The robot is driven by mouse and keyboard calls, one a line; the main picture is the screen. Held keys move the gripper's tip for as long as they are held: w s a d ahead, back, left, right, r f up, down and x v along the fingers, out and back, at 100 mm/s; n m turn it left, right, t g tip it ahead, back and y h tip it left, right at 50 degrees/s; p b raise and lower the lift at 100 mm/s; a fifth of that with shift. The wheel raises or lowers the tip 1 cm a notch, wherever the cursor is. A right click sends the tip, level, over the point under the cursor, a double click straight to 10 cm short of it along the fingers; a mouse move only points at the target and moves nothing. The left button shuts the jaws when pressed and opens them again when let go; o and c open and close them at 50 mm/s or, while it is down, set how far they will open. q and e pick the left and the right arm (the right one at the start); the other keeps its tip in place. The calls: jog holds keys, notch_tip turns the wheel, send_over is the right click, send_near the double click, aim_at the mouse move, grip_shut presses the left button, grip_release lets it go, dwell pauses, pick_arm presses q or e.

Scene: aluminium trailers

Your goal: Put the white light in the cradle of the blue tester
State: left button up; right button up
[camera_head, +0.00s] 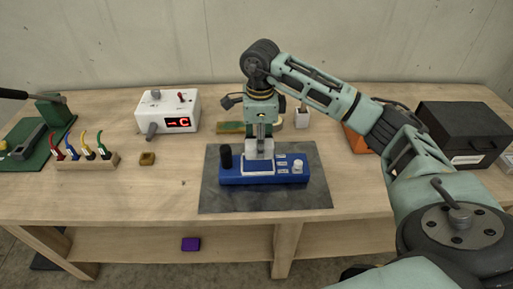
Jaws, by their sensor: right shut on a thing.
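The blue tester (235,178) sits on a dark mat in the middle of the bench. It has a black knob at its left end, a pale flat area in the middle and a white knob at its right end. My right gripper (261,141) points straight down over the tester and is shut on the white light (259,153). The light is at the tester's back edge, over or against the pale area. I cannot tell whether it touches the cradle. The gripper and light hide part of the tester. My left gripper is not in view.
The dark mat (220,200) has bare room around the tester. A white box with a red display (158,117) and a wooden block with coloured leads (70,162) stand to the left. A black case (465,138) and an orange box (356,140) stand right.

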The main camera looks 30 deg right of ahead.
jog(key=shift+w+a+f, duration=0.1)
jog(key=shift+w+a, duration=0.05)
jog(key=shift+a, duration=0.1)
jog(key=shift+f+p, duration=0.3)
jog(key=shift+f, duration=0.1)
notch_tip(320, 180, down, 2)
jog(key=shift+d+f+p, duration=0.1)
jog(key=shift+f+p, duration=0.15)
jog(key=shift+p, duration=0.3)
jog(key=shift+f, duration=0.6)
jog(key=o, duration=1.2)
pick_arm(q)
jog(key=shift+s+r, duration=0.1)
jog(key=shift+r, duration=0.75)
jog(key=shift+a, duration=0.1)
